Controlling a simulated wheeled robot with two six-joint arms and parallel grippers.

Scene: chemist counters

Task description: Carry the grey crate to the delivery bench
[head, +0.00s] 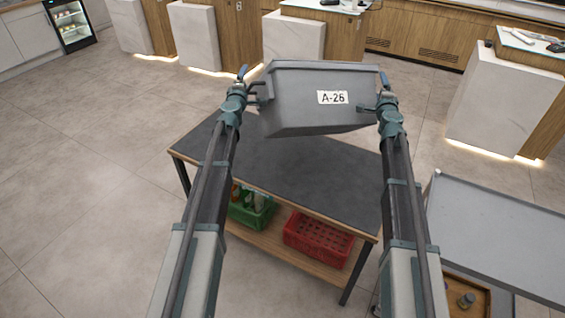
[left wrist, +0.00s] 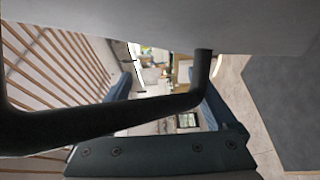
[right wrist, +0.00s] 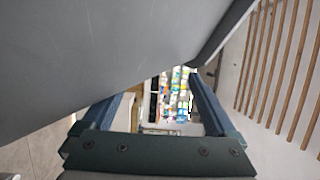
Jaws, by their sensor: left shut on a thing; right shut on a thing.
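The grey crate (head: 290,110) with an "A-26" label hangs between my two arms, over the far part of a dark-topped table (head: 290,170). It looks raised off the top and slightly tilted. My left gripper (head: 256,93) is shut on the crate's left handle; in the left wrist view the dark handle (left wrist: 100,118) crosses between the fingers. My right gripper (head: 368,108) is shut on the crate's right side; the right wrist view shows the crate wall (right wrist: 100,50) and a dark handle (right wrist: 222,35). The crate's inside is hidden. I cannot tell which surface is the delivery bench.
The table's lower shelf holds a green basket (head: 252,212) with bottles and a red basket (head: 318,240). A grey-topped cart (head: 500,235) stands close on the right. White-and-wood counters (head: 500,100) line the back. The floor (head: 80,170) on the left is clear.

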